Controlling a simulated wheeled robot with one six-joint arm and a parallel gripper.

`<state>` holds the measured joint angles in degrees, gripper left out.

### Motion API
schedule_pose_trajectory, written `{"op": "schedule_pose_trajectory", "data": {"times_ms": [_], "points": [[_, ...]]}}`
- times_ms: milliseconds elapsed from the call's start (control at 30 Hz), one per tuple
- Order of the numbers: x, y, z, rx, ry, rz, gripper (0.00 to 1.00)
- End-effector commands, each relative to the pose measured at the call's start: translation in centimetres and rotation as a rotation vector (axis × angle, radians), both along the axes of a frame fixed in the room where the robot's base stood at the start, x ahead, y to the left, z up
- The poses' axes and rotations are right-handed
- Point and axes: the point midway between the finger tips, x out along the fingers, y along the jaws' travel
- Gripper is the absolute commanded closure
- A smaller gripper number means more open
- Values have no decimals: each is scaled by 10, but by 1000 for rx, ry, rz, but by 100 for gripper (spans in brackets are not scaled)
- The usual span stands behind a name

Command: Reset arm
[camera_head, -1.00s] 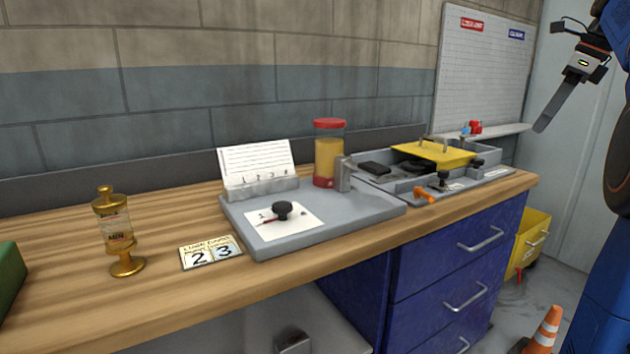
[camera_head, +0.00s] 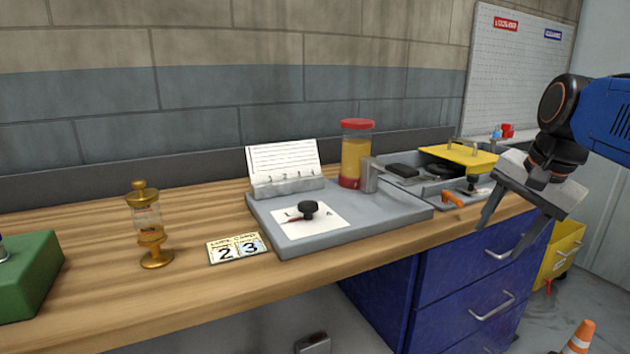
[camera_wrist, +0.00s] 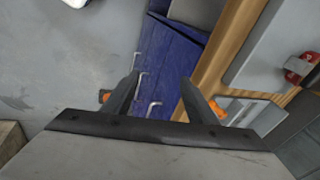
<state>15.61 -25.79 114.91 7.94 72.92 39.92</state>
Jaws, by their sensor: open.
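My gripper (camera_head: 505,222) hangs at the right in the head view, in front of the right end of the workbench, with its two fingers spread and nothing between them. My blue arm (camera_head: 600,115) comes in from the right edge. In the wrist view my gripper (camera_wrist: 165,95) points down past the bench edge, over the blue drawer cabinet (camera_wrist: 165,60) and its handles. Part of the right-hand tray is hidden behind the gripper in the head view.
The wooden bench (camera_head: 110,310) carries a grey tray (camera_head: 360,232) with a black knob (camera_head: 308,208), a red-capped yellow jar (camera_head: 355,155), a brass oiler (camera_head: 150,225), a number card (camera_head: 238,248) and a green block (camera_head: 25,275). An orange cone (camera_head: 580,338) stands on the floor at right.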

Motion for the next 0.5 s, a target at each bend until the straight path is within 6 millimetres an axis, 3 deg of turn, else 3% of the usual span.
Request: {"op": "schedule_pose_trajectory", "data": {"times_ms": [200, 400, 500], "points": [[-57, 37, -75, -163, -37, 375, 48], [-103, 56, -142, -305, -68, 695, 48], [-118, 61, -166, -356, -80, 808, 48]]}}
